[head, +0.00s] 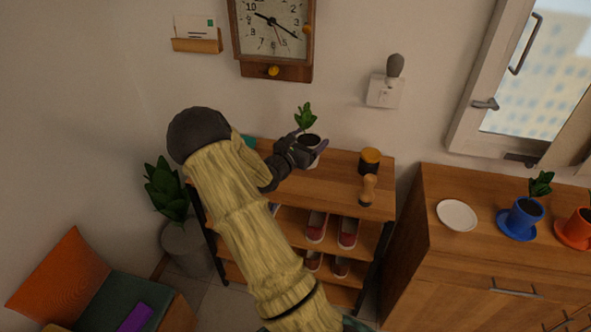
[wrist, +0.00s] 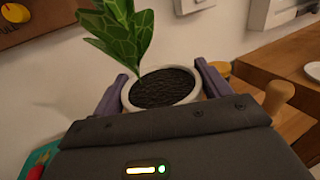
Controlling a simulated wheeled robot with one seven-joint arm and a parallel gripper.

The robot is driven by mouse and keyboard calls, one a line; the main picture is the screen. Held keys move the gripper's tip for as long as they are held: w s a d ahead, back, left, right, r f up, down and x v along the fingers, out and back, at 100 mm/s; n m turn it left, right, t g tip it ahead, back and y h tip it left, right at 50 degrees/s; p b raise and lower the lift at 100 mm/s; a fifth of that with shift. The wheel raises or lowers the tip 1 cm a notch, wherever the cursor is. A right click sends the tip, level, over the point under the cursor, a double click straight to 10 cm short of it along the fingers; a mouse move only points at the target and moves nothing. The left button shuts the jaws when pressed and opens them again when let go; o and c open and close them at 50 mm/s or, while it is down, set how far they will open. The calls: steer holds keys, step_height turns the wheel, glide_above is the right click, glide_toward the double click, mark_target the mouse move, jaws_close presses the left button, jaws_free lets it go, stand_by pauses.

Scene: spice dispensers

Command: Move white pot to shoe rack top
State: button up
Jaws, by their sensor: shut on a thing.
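The white pot (head: 312,156) holds dark soil and a green leafy plant. In the head view it is at the back of the shoe rack top (head: 335,180), near the wall; I cannot tell whether its base touches the wood. My gripper (head: 308,148) is shut on the pot, with one finger on each side. In the wrist view the white pot (wrist: 127,95) sits upright between the purple-grey fingers of my gripper (wrist: 160,88). Its lower part is hidden behind the gripper body.
A dark jar with a yellow lid (head: 370,161) and a wooden-handled brush or stamp (head: 368,190) stand on the rack top, right of the pot. Shoes (head: 316,227) fill the shelves below. A cabinet (head: 470,262) at right bears a white saucer (head: 457,215) and blue pot (head: 524,217).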

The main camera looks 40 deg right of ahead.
steer(key=shift+f, duration=3.05)
steer(key=shift+f, duration=1.85)
steer(key=shift+f, duration=0.15)
steer(key=o, duration=1.4)
